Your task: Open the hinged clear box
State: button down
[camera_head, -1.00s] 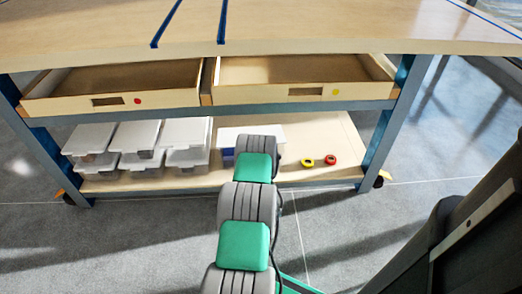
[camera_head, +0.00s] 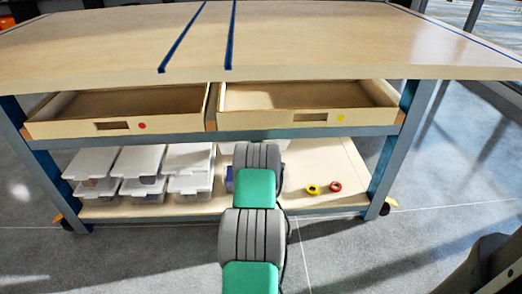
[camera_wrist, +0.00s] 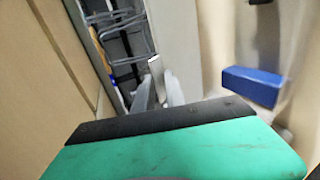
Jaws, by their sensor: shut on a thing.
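The hinged clear box (camera_head: 226,149) stands on the lower shelf, right of the stacked boxes. My arm hides most of it in the head view. A blue block (camera_wrist: 252,86) shows through or inside the clear box at the right of the wrist view. My gripper (camera_wrist: 160,88) shows in the wrist view as two grey fingertips beyond my green wrist cover. They are shut on the pale edge of the box's lid (camera_wrist: 172,35). The lid's exact angle is hard to tell. The head view hides the gripper behind my arm.
Several clear boxes with white lids (camera_head: 134,160) are stacked left on the shelf. A yellow tape roll (camera_head: 313,189) and a red one (camera_head: 335,186) lie right. Two open drawers (camera_head: 118,125) (camera_head: 308,117) hang above the shelf, under the tabletop (camera_head: 330,45).

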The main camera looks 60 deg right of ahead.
jog(key=shift+w+d+r, duration=0.1)
jog(key=shift+w+r, duration=0.15)
jog(key=shift+r, duration=0.15)
jog(key=c, duration=1.7)
grip_release()
jog(key=shift+c, duration=0.2)
jog(key=shift+o, duration=0.6)
jog(key=shift+f, duration=0.15)
jog(key=shift+s, duration=0.1)
